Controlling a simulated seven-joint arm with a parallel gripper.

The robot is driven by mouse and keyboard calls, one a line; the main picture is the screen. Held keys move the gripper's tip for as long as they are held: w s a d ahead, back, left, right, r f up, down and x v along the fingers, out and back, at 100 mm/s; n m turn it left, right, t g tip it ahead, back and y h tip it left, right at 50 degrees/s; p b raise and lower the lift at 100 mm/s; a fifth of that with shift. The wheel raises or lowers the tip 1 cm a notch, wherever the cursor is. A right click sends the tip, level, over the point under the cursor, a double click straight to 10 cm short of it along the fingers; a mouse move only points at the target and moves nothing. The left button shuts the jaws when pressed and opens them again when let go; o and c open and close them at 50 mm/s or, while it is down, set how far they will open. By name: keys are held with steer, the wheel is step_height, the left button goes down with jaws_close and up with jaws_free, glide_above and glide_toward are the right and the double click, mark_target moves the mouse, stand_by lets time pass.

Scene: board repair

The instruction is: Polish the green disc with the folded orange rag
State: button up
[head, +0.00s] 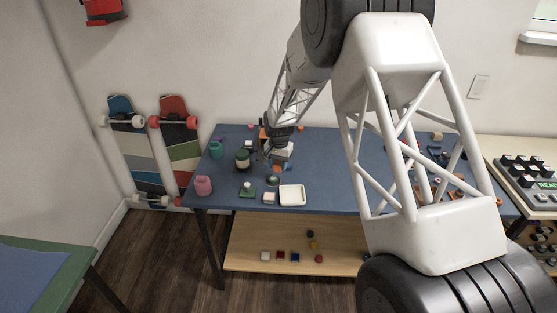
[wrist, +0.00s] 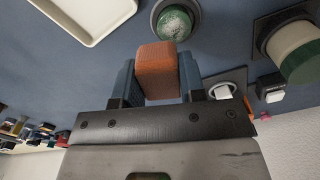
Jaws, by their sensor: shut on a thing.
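The folded orange rag (wrist: 157,70) shows in the wrist view as a thick orange block. My gripper (wrist: 158,84) is shut on it, with a blue finger on each side. The green disc (wrist: 174,26) is round, with pale speckles on its top, and sits in a dark round holder just beyond the rag. In the wrist view the rag's end looks close to the holder's edge; I cannot tell whether they touch. In the head view the disc (head: 272,180) is small, just in front of my gripper (head: 279,164).
A white tray (wrist: 101,37) lies beside the disc, and in the head view (head: 292,205). A green-and-white cylinder (wrist: 292,52) stands on the other side. A pink can (head: 203,186) and a teal mug (head: 216,150) stand at the table's left. My arm hides part of the table's right.

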mark_target(277, 178)
step_height(277, 178, down, 3)
steer(key=shift+f, duration=0.75)
steer(key=shift+a+r, duration=0.2)
steer(key=shift+a, duration=0.35)
steer(key=shift+a+f, duration=0.1)
steer(key=shift+a, duration=0.2)
steer(key=shift+a+f, duration=0.1)
steer(key=shift+a, duration=1)
steer(key=shift+d+f, duration=0.1)
steer(key=shift+d, duration=0.15)
steer(key=shift+d+r, duration=0.25)
steer(key=shift+d, duration=0.7)
steer(key=shift+d+f, duration=0.15)
steer(key=shift+d, duration=0.65)
steer(key=shift+r, duration=4.05)
